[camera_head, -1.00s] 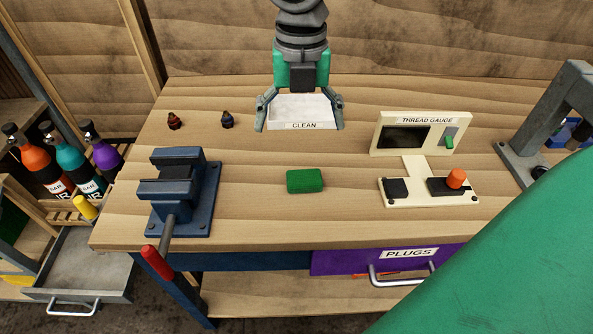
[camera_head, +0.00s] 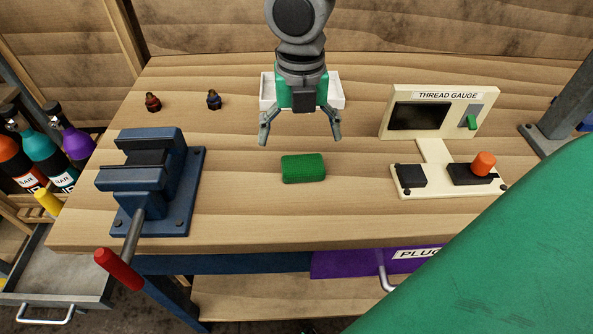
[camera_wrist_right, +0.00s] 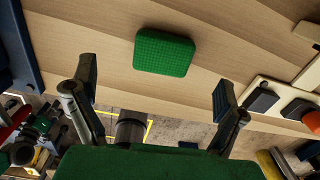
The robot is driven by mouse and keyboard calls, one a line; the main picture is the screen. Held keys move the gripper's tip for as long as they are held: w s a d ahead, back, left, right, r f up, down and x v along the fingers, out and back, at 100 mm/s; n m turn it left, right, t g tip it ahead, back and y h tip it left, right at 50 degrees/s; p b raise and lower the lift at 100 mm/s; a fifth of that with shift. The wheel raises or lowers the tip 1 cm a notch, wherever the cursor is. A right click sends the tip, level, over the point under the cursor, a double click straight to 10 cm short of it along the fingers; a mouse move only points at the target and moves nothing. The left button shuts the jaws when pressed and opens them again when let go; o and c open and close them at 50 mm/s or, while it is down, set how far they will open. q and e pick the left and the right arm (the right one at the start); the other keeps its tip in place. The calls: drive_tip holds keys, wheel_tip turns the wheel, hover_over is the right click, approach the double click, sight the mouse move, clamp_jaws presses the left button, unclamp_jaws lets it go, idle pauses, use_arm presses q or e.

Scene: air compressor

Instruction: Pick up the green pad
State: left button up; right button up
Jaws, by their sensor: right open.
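The green pad (camera_head: 303,168) lies flat on the wooden workbench, near the middle. It also shows in the right wrist view (camera_wrist_right: 164,53), above and beyond the gap between the fingers. My right gripper (camera_head: 301,138) is open and empty. In the head view its fingers hang just behind the pad, and they do not touch it. In the wrist view the two fingertips (camera_wrist_right: 155,85) are spread wide to either side. My left gripper is not in view.
A blue vise (camera_head: 150,180) with a red handle stands left. The thread gauge (camera_head: 440,118) stands right. A white tray (camera_head: 267,92) is partly hidden behind my right gripper. Two small plugs (camera_head: 153,102) (camera_head: 214,99) sit at the back left. The bench around the pad is clear.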

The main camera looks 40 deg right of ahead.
sight(306, 158)
drive_tip(key=d+f, duration=0.1)
drive_tip(key=f, duration=0.1)
drive_tip(key=d+f, duration=0.1)
drive_tip(key=f, duration=0.1)
drive_tip(key=shift+d+b, duration=0.1)
drive_tip(key=shift+b, duration=0.3)
drive_tip(key=a+f, duration=0.2)
drive_tip(key=f, duration=0.1)
drive_tip(key=shift+b, duration=0.4)
drive_tip(key=shift+a, duration=0.35)
drive_tip(key=shift+d, duration=0.7)
drive_tip(key=c, duration=1)
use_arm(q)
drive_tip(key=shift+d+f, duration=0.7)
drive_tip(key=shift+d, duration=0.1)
use_arm(e)
drive_tip(key=shift+s+d+f, duration=0.1)
drive_tip(key=shift+d, duration=0.1)
